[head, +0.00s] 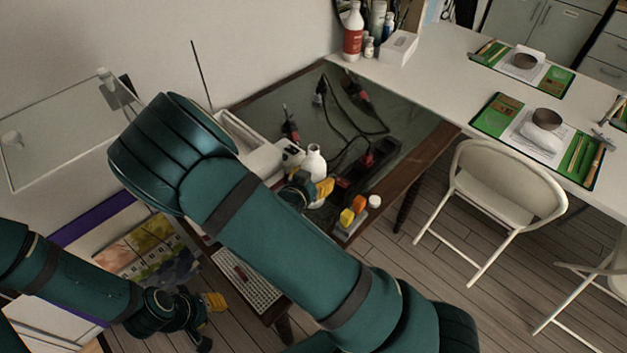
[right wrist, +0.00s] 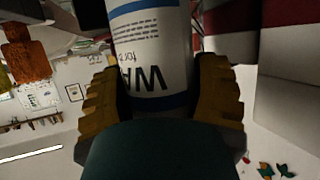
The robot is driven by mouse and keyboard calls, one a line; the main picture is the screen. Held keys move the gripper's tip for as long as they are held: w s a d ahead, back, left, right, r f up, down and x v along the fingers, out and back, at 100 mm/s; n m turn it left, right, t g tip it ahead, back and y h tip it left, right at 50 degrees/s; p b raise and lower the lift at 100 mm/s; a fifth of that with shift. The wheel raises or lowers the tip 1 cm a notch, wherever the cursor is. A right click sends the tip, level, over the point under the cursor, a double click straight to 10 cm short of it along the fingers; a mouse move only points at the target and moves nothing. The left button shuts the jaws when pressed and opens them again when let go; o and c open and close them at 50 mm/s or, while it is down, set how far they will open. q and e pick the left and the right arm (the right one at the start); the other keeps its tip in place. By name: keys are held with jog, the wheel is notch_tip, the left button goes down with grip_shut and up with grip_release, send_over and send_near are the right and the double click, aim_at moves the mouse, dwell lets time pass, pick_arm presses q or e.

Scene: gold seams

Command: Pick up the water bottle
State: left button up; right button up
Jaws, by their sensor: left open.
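The water bottle, white with a narrow neck (head: 314,161), stands on the dark table among other items in the head view. In the right wrist view its printed label (right wrist: 150,55) fills the gap between two yellow fingers. My right gripper (head: 314,190) is around the bottle's body, with its fingers close against both sides, and looks shut on it. The bottle's lower part is partly hidden by the gripper. My left gripper (head: 210,316) is open and empty at the lower left, away from the bottle.
Orange and yellow small containers (head: 350,213) and a white-capped one (head: 374,202) stand near the bottle. A power strip (head: 372,160) and black cables lie behind it. A white keyboard (head: 246,279) lies at the near end. A folding chair (head: 497,186) stands right.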

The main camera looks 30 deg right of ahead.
jog(key=c, duration=0.6)
jog(key=shift+o, duration=0.2)
jog(key=shift+r, duration=0.2)
